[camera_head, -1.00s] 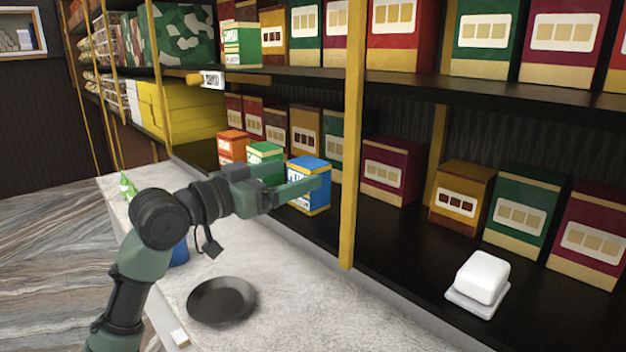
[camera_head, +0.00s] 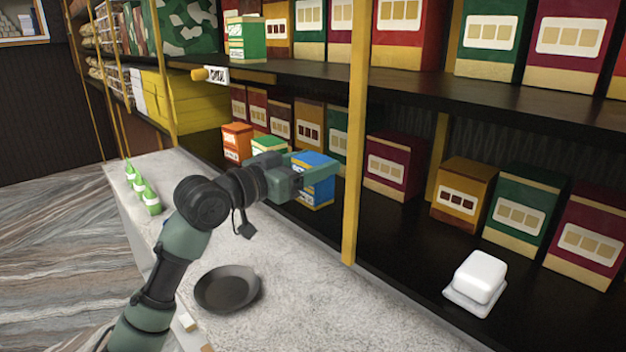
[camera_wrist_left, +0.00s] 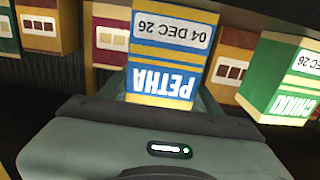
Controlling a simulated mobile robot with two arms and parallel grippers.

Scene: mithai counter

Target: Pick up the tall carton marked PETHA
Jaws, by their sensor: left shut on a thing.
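The blue and yellow PETHA carton (camera_head: 316,189) stands on the lower shelf, just left of the yellow post. My left gripper (camera_head: 316,170) reaches over the counter and is shut on the carton. In the left wrist view the carton (camera_wrist_left: 170,62) appears upside down, with the word PETHA and the date 04 DEC 26 readable. Its lower part there is hidden behind the gripper body. I cannot tell whether the carton is clear of the shelf. My right gripper is in neither view.
A green CHIKKI carton (camera_wrist_left: 282,75) is beside PETHA; it also shows in the head view (camera_head: 268,146). An orange carton (camera_head: 237,141) stands further left. The yellow post (camera_head: 356,150) is close right. A black pan (camera_head: 228,288) and green bottles (camera_head: 142,187) stand on the counter.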

